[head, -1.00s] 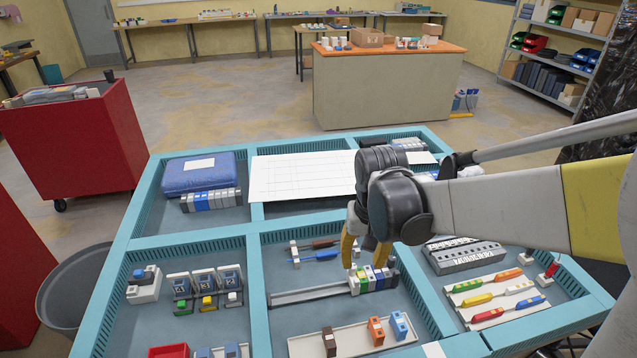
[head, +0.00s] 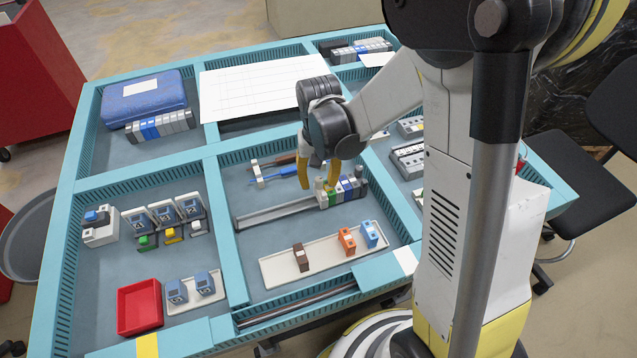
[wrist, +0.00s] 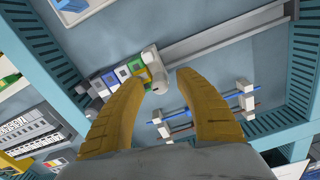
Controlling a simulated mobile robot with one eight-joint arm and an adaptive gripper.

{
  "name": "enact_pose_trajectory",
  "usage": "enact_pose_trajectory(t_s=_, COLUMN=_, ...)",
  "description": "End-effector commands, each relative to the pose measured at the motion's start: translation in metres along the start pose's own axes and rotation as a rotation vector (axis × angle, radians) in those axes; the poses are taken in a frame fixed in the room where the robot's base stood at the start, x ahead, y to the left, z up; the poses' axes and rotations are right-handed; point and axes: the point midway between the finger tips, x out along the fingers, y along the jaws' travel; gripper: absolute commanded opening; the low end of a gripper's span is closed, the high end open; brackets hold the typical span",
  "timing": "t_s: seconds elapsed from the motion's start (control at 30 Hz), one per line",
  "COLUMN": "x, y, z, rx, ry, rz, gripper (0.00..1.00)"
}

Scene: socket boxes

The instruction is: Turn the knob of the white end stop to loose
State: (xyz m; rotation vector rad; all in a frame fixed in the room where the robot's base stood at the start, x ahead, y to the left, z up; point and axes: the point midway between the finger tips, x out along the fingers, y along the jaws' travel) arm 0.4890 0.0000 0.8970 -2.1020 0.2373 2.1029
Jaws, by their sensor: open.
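A row of coloured terminal blocks (head: 346,189) sits on the grey rail in the middle compartment, with green, white, blue and dark faces. The white end stop (head: 320,186) is at the left end of that row. In the wrist view the white end stop (wrist: 150,56) and its rounded white knob (wrist: 160,86) show between my yellow fingers. My gripper (head: 317,184) is open and points down over that end. In the wrist view my gripper (wrist: 159,79) has a fingertip on each side of the knob. I cannot tell whether they touch it or how the knob is turned.
The bare rail (head: 275,215) runs left from the row. A blue and a brown screwdriver on a white holder (head: 259,174) lie close behind the rail. A cream tray (head: 325,256) with brown, orange and blue blocks stands in front. Teal dividers (head: 222,215) bound the compartment.

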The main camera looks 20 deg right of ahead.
Motion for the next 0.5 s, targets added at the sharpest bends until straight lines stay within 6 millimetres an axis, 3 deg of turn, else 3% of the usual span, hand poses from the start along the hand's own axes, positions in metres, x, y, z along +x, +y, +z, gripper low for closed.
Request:
enact_pose_trajectory(t_s=0.3, x=0.0023, y=0.0000, z=0.0002, rx=0.000, ry=0.000, rz=0.000, gripper=0.40)
enact_pose_trajectory(t_s=0.43, x=0.0022, y=0.0000, z=0.0002, rx=0.000, ry=0.000, rz=0.000, gripper=0.00)
enact_pose_trajectory(t_s=0.5, x=0.0022, y=0.0000, z=0.0002, rx=0.000, ry=0.000, rz=0.000, gripper=0.00)
